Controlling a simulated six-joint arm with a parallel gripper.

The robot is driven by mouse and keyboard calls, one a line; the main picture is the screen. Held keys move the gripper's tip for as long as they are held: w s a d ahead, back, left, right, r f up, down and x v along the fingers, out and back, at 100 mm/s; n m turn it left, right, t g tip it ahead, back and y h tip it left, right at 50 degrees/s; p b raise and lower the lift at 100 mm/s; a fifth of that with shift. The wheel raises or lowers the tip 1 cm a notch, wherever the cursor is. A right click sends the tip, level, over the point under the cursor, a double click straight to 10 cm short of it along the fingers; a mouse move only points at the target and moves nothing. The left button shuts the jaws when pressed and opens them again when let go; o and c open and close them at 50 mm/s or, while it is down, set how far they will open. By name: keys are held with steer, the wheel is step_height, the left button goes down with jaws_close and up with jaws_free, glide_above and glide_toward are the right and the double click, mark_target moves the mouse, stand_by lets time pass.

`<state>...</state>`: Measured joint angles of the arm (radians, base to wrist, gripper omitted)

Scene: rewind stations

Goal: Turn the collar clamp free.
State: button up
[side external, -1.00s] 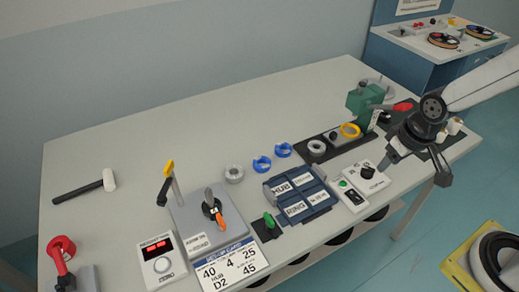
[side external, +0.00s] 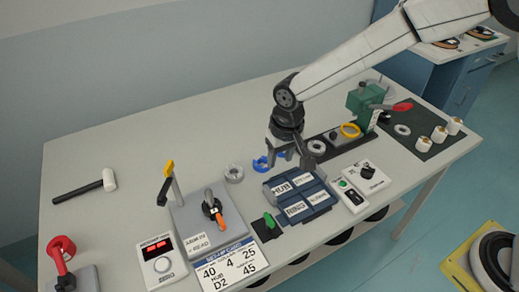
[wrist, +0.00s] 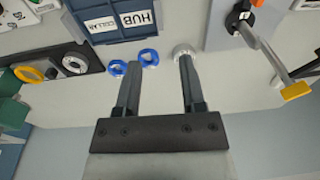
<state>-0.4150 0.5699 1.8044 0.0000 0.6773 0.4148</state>
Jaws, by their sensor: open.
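The grey fixture plate (side external: 187,217) stands at the front left of the bench. It bears a metal post with a black and orange clamp-like part (side external: 213,212), which I take for the collar clamp; its exact setting is too small to tell. The fixture (wrist: 222,28) also shows at the top right of the wrist view, with the orange part (wrist: 258,3) at the edge. My gripper (side external: 289,158) is open and empty, pointing down behind the blue tray, to the right of the fixture. In the wrist view my gripper (wrist: 159,62) has nothing between its fingers.
Blue rings (wrist: 148,57) and a grey ring (wrist: 184,49) lie near my fingertips. A yellow-ended lever (side external: 168,168) stands up at the fixture's back left. The labelled blue tray (side external: 320,208) is close in front. The back left of the bench is clear except for a mallet (side external: 85,188).

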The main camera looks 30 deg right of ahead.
steer(key=g, duration=0.1)
glide_above(220, 219)
step_height(220, 219, down, 6)
steer(key=shift+r, duration=0.25)
steer(key=shift+f, duration=3.9)
jaws_close()
